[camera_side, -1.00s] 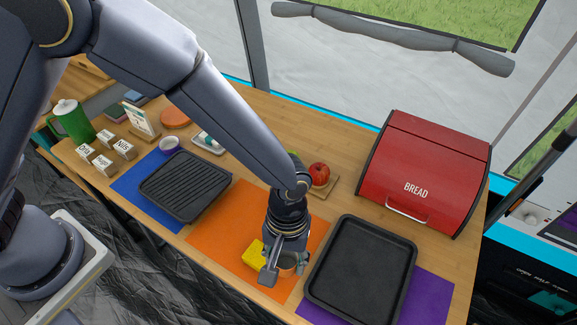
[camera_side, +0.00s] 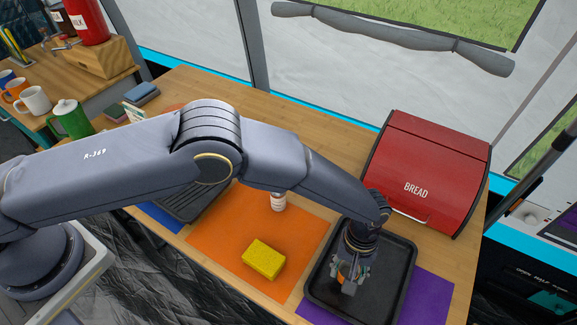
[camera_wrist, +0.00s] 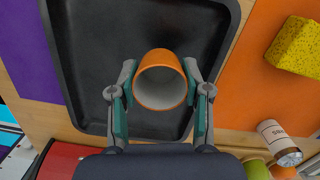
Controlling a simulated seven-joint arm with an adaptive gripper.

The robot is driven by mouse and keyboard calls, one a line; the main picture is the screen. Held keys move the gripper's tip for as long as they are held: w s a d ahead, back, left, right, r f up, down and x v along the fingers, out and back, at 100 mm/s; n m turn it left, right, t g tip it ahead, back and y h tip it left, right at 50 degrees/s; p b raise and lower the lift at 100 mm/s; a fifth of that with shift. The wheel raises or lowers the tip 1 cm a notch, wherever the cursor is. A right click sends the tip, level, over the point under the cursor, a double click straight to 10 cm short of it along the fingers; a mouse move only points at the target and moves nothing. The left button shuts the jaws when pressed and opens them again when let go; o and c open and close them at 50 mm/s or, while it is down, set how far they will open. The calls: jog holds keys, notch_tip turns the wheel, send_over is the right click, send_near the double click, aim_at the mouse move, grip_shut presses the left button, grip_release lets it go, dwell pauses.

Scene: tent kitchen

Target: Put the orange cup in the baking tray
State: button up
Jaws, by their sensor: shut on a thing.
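The orange cup (camera_wrist: 161,62), with a pale inside, is gripped between the two fingers of my gripper (camera_wrist: 160,88) in the wrist view, its opening facing the camera. In the side view my gripper (camera_side: 347,279) points down inside the outline of the black baking tray (camera_side: 390,262), and only a bit of the orange cup (camera_side: 341,273) shows between the fingers. The baking tray (camera_wrist: 80,50) lies behind the cup in the wrist view. I cannot tell whether the cup's base touches the tray floor.
A yellow sponge (camera_side: 264,259) lies on the orange mat (camera_side: 235,225) left of the tray. A small labelled jar (camera_side: 279,201) stands at that mat's back edge. A red bread box (camera_side: 430,170) stands behind the tray. A purple mat (camera_side: 432,298) lies partly under the tray.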

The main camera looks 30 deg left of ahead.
aim_at(348, 272)
jog(key=shift+f, duration=1.55)
jog(key=shift+f, duration=0.15)
jog(key=o, duration=1)
jog(key=shift+o, duration=0.2)
